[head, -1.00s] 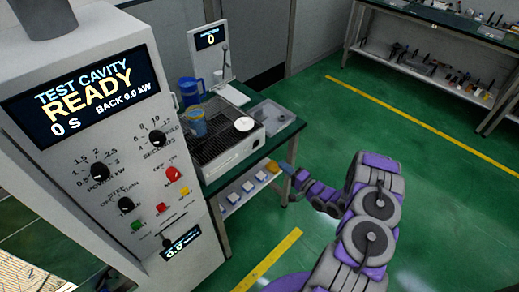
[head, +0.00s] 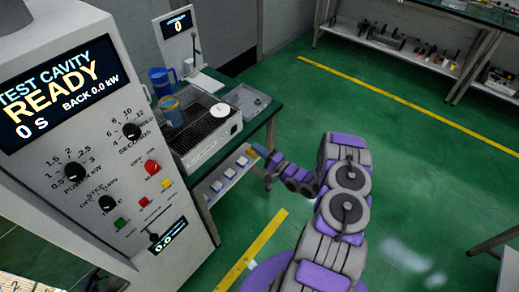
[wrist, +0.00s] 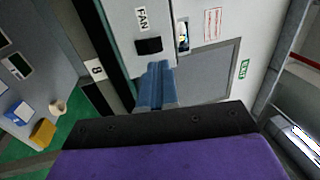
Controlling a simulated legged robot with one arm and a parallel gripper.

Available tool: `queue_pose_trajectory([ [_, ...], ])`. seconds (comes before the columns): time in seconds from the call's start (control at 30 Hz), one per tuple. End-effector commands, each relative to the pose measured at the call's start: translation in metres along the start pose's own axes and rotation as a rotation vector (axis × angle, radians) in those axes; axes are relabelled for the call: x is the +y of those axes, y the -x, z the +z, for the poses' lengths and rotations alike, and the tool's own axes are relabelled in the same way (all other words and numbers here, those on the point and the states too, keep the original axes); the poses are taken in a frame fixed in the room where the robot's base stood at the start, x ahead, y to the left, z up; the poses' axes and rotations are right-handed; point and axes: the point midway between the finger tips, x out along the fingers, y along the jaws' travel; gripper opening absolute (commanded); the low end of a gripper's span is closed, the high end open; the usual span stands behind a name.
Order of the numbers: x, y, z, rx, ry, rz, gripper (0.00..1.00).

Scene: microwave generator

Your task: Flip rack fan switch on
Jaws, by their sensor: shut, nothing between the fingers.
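In the wrist view a pale panel carries a FAN label (wrist: 142,18), with a black rocker switch (wrist: 148,46) just below it. My gripper (wrist: 157,68) has its two blue fingers shut together and empty. Its tips point at the panel just below and slightly right of the switch; I cannot tell whether they touch it. Which way the switch is set is too small to tell. In the head view my gripper (head: 259,151) is beside the bench's front corner, at the right end of its lower shelf. The fan switch cannot be made out there.
A grey console (head: 165,110) with a READY display stands at left. The bench (head: 262,117) holds a blue jug (head: 158,82) and a metal unit (head: 215,146). A yellow block (wrist: 42,132) shows at lower left of the wrist view. Green floor (head: 390,150) is open at right.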

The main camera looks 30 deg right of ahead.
Motion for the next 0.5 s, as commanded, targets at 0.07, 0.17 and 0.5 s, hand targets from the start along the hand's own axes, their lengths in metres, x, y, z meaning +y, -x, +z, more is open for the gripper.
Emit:
queue_pose_trajectory([
  [0.07,0.000,-0.018,0.002,-0.005,0.001,-0.001,0.00],
  [0.17,0.001,-0.037,0.001,-0.005,-0.001,-0.001,0.00],
  [0.5,0.001,-0.090,0.000,-0.001,-0.002,0.001,0.00],
])
